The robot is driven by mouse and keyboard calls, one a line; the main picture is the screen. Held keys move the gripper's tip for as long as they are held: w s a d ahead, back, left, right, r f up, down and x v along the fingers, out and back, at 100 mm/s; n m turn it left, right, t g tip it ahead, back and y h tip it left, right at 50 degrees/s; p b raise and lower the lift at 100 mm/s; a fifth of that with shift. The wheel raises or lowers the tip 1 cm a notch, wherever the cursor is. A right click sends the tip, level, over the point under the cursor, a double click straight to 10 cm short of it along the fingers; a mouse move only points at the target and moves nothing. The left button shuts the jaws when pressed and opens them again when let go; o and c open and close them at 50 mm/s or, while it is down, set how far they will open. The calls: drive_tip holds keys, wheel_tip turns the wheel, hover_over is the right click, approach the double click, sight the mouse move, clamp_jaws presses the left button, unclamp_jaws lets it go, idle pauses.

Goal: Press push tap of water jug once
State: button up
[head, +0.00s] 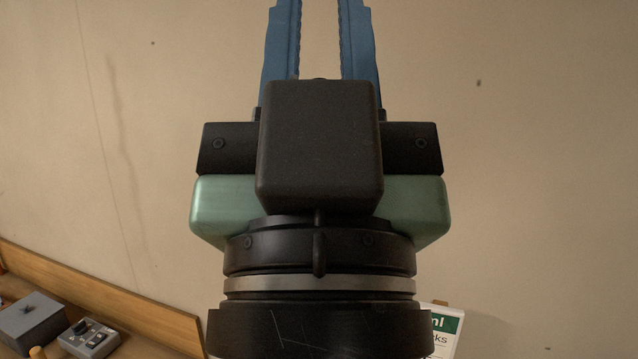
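My gripper (319,12) fills the middle of the head view and points up, with its black and green body close to the camera. Its two blue fingers stand apart with a clear gap between them. Only wall shows in the gap. The fingertips run out of the top edge, so their ends are hidden. The water jug and its push tap are not in view.
A beige wall (540,180) fills the background. At the lower left, a wooden ledge (100,290) runs behind a dark grey box (32,322) and a small grey device with switches (90,338). A green and white printed item (447,325) shows partly behind my wrist.

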clamp_jaws()
idle(1.1)
